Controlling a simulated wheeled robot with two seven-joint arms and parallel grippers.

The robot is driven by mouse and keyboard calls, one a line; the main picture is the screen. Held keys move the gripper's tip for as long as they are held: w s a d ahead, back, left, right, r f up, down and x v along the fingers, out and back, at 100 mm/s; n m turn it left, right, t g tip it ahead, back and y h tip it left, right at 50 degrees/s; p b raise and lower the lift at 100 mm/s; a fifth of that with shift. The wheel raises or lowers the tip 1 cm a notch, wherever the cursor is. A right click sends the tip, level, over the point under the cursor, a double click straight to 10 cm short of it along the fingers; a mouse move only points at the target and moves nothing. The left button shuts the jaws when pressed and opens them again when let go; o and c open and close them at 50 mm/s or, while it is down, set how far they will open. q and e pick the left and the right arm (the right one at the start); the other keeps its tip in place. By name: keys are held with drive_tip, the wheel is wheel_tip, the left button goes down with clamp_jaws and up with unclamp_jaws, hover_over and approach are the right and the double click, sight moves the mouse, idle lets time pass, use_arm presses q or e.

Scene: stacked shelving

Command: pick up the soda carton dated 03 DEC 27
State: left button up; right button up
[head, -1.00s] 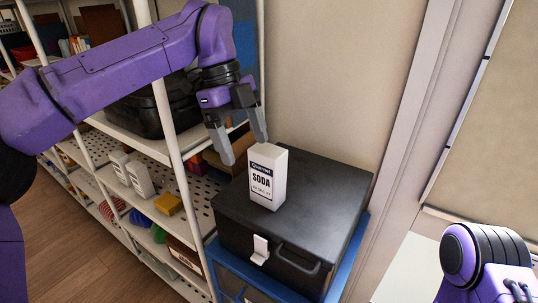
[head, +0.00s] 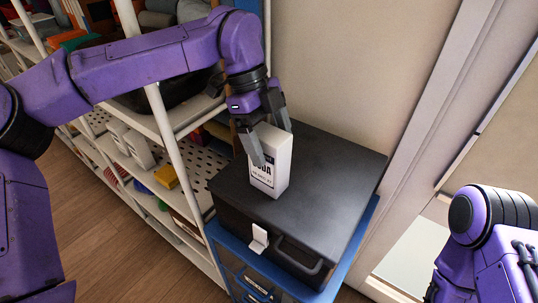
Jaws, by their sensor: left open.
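A white soda carton (head: 268,181) stands upright on top of a black metal box (head: 335,171). Its label is partly covered by a finger, and its date is too small to read surely. My left gripper (head: 272,146) is open, with one finger in front of the carton's upper part and the other at its far right side. I cannot tell whether either finger touches it. Two more white cartons, the nearer one (head: 139,149) and the farther one (head: 117,131), stand on the shelf at left. My right gripper is out of view.
The black box, with a latch and handle in front, sits on a blue cabinet (head: 227,244). A white shelf post (head: 165,125) stands left of it, close under my left arm. A yellow block (head: 166,176) lies on the shelf. The wall is behind.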

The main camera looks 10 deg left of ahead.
use_arm(q)
drive_tip(key=shift+s+d+f, duration=0.25)
drive_tip(key=shift+d+f, duration=0.05)
drive_tip(key=shift+f, duration=0.2)
drive_tip(key=c, duration=1.3)
drive_tip(key=shift+w+r, duration=0.1)
drive_tip(key=shift+r, duration=0.05)
